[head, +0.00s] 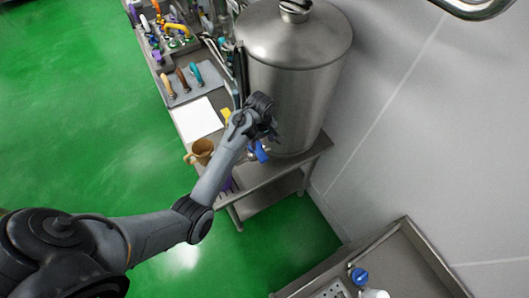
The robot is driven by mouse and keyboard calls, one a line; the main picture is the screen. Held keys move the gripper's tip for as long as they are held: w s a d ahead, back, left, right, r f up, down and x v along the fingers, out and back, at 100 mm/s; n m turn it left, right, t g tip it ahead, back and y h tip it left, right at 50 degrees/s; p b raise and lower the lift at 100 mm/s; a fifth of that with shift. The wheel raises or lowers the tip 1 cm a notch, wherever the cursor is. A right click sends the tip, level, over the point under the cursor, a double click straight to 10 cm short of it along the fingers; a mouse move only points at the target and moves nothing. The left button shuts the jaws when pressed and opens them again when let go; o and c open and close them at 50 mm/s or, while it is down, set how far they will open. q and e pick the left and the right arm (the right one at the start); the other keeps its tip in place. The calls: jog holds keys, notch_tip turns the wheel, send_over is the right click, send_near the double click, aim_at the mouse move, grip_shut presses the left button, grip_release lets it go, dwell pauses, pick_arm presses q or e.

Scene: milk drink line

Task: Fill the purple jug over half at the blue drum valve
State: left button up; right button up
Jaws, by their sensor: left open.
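A large steel drum (292,85) stands on a steel table, with a blue valve handle (259,152) low on its front. My left gripper (271,134) is open beside the drum, just above the blue handle in the picture. I cannot tell whether it touches the handle. A small purple patch (231,185) shows beside my left forearm, below the valve; it may be the purple jug, mostly hidden by my arm. Its fill level cannot be seen. My right gripper is not in view.
A tan-brown jug (201,149) stands at the table's left edge, near a white sheet (197,119). Several coloured-handled tools lie on a grey tray (207,87). A steel sink unit (408,262) is at lower right. The green floor (80,110) is clear at left.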

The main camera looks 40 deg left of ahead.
aim_at(262, 155)
pick_arm(q)
notch_tip(262, 155, down, 10)
jog(key=shift+r+p, duration=0.1)
jog(key=shift+p, duration=0.55)
grip_shut()
